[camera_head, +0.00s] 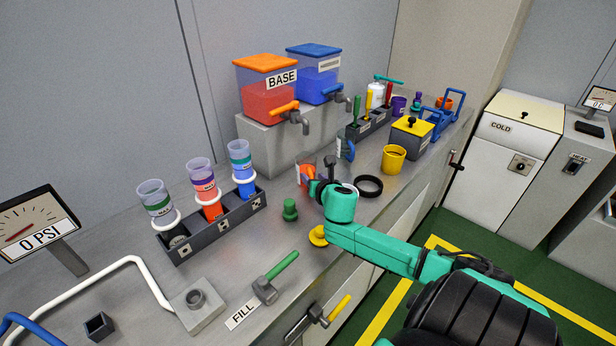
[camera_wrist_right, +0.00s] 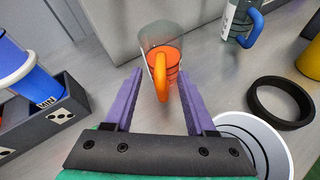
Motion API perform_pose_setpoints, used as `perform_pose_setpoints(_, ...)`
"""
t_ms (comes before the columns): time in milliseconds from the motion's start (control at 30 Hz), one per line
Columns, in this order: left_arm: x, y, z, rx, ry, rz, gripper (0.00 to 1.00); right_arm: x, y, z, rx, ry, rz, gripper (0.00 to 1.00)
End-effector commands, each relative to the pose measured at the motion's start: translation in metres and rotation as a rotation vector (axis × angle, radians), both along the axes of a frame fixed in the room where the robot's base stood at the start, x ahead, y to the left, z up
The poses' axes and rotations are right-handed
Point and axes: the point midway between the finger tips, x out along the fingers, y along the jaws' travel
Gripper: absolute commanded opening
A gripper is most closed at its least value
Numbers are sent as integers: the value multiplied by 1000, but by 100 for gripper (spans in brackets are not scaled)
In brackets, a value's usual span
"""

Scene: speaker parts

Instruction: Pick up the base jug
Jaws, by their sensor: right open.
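The base jug (camera_wrist_right: 164,65) is a clear jug with orange contents and an orange handle. It stands upright on the counter, its handle facing my right wrist camera. In the head view the jug (camera_head: 304,173) is partly hidden behind my right gripper (camera_head: 318,186). In the right wrist view my right gripper (camera_wrist_right: 159,84) is open, its two purple fingers pointing at the jug. The handle lies between the fingertips in that picture; I cannot tell whether anything touches. My left gripper is not in view.
A blue-handled jug (camera_head: 346,148) stands behind and to the right. A black ring (camera_head: 369,186) and a yellow cup (camera_head: 394,158) are to the right. The grey rack (camera_head: 215,228) with coloured cylinders is to the left. The BASE tank (camera_head: 265,88) stands on a raised block behind.

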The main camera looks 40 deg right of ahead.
Motion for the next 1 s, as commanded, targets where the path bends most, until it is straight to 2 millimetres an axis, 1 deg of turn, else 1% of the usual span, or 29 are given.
perform_pose_setpoints(33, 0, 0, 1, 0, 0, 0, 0, 8, -5, -1, 4, -4, -4, 56)
perform_pose_setpoints(100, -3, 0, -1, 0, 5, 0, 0, 18, -9, -7, 3, -2, -3, 56)
perform_pose_setpoints(200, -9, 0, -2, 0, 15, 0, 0, 26, -13, -11, 1, -2, -1, 56)
perform_pose_setpoints(400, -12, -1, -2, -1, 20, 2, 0, 26, -13, -12, 1, 1, 1, 56)
perform_pose_setpoints(433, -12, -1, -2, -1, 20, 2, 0, 26, -13, -12, 1, 1, 1, 48)
perform_pose_setpoints(467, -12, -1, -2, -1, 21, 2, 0, 26, -13, -12, 1, 1, 1, 37)
perform_pose_setpoints(500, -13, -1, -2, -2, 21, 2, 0, 26, -13, -12, 1, 1, 1, 21)
perform_pose_setpoints(567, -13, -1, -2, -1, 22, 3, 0, 26, -13, -12, 1, 1, 1, 0)
perform_pose_setpoints(1000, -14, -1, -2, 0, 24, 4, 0, 26, -13, -12, 0, 1, 0, 0)
